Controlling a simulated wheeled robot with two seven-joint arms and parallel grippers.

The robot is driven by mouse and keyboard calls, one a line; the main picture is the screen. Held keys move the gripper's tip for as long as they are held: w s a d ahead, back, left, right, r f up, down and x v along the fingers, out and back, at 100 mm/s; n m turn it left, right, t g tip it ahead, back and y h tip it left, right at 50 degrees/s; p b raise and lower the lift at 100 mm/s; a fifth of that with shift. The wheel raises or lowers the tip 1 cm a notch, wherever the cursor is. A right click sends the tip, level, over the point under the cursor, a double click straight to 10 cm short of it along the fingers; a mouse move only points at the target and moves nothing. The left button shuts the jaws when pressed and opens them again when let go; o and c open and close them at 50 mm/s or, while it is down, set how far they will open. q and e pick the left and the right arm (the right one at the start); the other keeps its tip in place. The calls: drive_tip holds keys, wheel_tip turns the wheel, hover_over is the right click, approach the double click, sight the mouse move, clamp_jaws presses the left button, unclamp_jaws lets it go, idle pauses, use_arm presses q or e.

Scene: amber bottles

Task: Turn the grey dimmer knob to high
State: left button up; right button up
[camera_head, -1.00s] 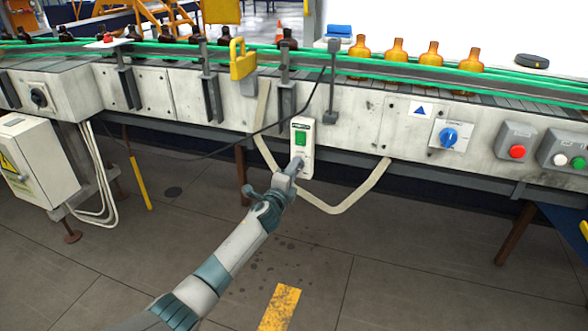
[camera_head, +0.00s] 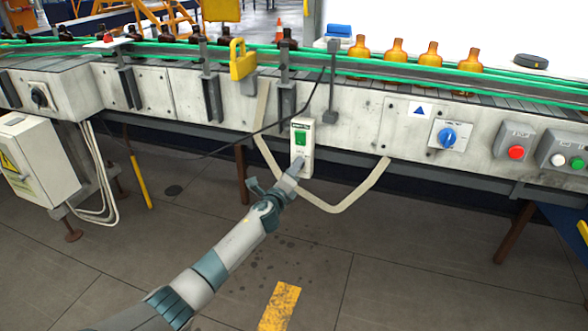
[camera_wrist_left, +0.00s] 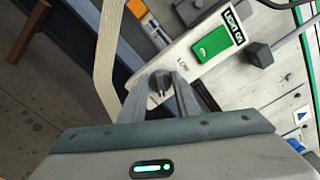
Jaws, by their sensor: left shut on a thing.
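The white dimmer panel (camera_head: 307,127) hangs on the front of the conveyor, with a green switch (camera_head: 300,138) in its upper part. In the left wrist view the panel (camera_wrist_left: 182,56) shows a dark "LIGHT" label, the green switch (camera_wrist_left: 211,43) and the word "LOW". The grey knob (camera_wrist_left: 160,83) sits between the fingertips of my left gripper (camera_wrist_left: 160,88), which is shut on it. In the head view my left gripper (camera_head: 297,168) covers the knob at the panel's lower part. The knob's pointer setting cannot be made out clearly. My right gripper is not in view.
Amber bottles (camera_head: 395,50) stand on the conveyor. The floor in front is open.

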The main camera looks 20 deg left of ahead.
use_arm(q)
drive_tip(key=shift+f, duration=0.1)
drive_tip(key=o, duration=1)
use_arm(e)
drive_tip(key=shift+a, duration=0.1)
use_arm(q)
drive_tip(key=shift+s, duration=0.15)
drive_tip(key=s+p, duration=0.2)
drive_tip(key=s, duration=1.5)
drive_tip(key=shift+a, duration=0.3)
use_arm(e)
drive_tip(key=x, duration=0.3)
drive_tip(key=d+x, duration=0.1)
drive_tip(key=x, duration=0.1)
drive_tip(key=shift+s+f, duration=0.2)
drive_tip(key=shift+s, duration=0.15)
